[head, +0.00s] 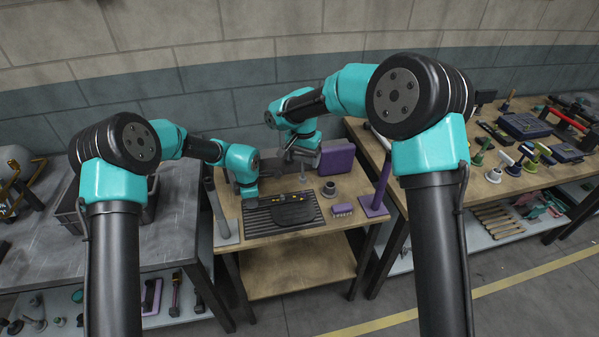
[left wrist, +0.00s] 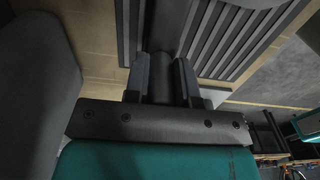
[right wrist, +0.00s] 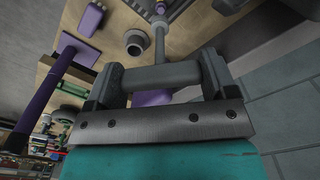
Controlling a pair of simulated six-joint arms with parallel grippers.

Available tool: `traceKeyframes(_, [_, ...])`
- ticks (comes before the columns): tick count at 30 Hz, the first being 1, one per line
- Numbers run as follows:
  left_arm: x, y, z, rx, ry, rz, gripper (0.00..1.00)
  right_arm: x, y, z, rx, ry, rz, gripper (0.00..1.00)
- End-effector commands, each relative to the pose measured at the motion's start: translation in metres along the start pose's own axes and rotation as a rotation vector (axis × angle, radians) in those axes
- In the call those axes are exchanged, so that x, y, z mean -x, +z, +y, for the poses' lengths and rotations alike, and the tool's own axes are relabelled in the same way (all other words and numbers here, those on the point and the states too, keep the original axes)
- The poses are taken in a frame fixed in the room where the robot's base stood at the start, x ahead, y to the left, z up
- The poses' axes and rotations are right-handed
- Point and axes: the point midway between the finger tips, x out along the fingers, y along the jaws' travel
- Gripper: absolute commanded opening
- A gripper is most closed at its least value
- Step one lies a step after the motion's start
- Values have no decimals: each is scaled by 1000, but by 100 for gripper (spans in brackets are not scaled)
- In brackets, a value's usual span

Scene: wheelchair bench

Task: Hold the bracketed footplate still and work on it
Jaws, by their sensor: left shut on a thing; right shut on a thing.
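The black footplate (head: 293,210) lies on a dark ribbed mat (head: 255,217) on the small wooden bench. The mat's ribs also show in the left wrist view (left wrist: 235,35). My left gripper (head: 246,197) is at the plate's left end. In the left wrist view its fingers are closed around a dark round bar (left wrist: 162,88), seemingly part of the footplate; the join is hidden. My right gripper (head: 299,153) is above the back of the bench. In the right wrist view it is shut across a grey T-shaped tool's crossbar (right wrist: 158,77), with the shaft pointing away.
A purple panel (head: 338,157), a grey cup (head: 329,189) and a purple brush-like block (head: 342,210) stand right of the plate. A purple post (head: 381,185) and a grey post (head: 217,212) flank the bench. Side tables hold tools and a tray.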

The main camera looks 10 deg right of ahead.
Motion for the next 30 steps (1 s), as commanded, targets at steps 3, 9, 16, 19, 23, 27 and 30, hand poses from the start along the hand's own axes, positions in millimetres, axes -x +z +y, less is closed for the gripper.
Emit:
traceKeyframes(3, [0, 0, 0, 0, 0, 0, 0, 3, -7, -1, -22, 0, -1, 45])
traceKeyframes(9, [0, 0, 0, 0, 0, 0, 0, 4, -7, -1, -23, 0, -1, 45])
traceKeyframes(16, [0, 0, 0, 0, 0, 0, 0, 2, -7, 0, -22, 0, -1, 45])
traceKeyframes(19, [0, 0, 0, 0, 0, 0, 0, -2, -7, 0, -22, 0, -1, 45])
traceKeyframes(23, [0, 0, 0, 0, 0, 0, 0, -9, -7, 0, -22, 0, -1, 45])
traceKeyframes(27, [0, 0, 0, 0, 0, 0, 0, -20, -6, 0, -22, 1, -2, 45])
traceKeyframes(30, [0, 0, 0, 0, 0, 0, 0, -28, -6, 0, -22, 1, -2, 45])
